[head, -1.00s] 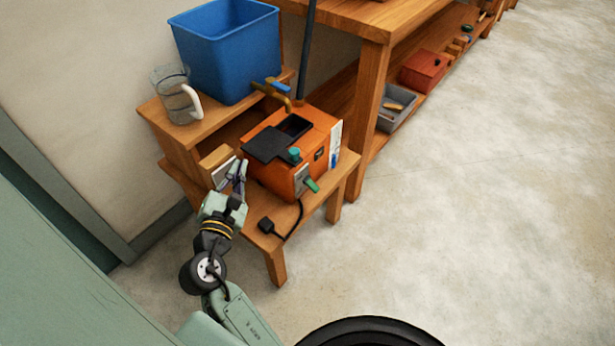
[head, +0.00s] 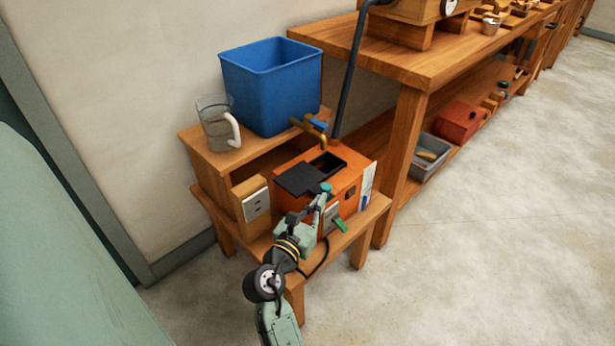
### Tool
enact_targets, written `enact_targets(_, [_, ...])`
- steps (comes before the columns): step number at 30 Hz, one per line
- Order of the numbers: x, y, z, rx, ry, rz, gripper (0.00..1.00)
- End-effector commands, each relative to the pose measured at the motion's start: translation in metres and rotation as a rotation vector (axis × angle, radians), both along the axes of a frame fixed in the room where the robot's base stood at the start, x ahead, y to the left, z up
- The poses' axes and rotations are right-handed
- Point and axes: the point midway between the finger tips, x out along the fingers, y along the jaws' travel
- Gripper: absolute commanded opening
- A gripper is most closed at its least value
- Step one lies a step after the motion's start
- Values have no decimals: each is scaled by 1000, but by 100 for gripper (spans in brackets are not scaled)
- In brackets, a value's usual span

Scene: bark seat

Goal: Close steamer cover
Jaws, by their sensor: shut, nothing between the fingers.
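The steamer is an orange box (head: 345,184) on a low wooden stand. Its black cover (head: 298,179) lies flat on the top, shifted to the left. A dark rectangular opening (head: 327,164) shows beside the cover, toward the back right. A teal knob (head: 326,187) sits near the front edge of the top. My gripper (head: 319,201) is shut and empty, at the steamer's front just below the teal knob. I cannot tell whether it touches the steamer. My gripper hides part of the steamer's front face.
A blue bin (head: 270,85) with a brass tap (head: 308,125) stands behind the steamer, next to a glass jug (head: 217,125). A wooden block with a socket plate (head: 256,205) is left of the steamer. A workbench (head: 420,65) stands right; floor in front is clear.

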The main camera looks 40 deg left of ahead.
Motion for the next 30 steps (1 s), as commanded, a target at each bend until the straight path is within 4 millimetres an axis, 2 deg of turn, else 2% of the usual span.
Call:
enact_targets(6, [16,4,-1,0,0,0,0])
enact_targets(19, [22,4,2,-1,0,-1,0])
enact_targets(23, [45,1,7,-4,1,-7,0])
enact_targets(30, [107,-3,6,-2,1,-5,0])
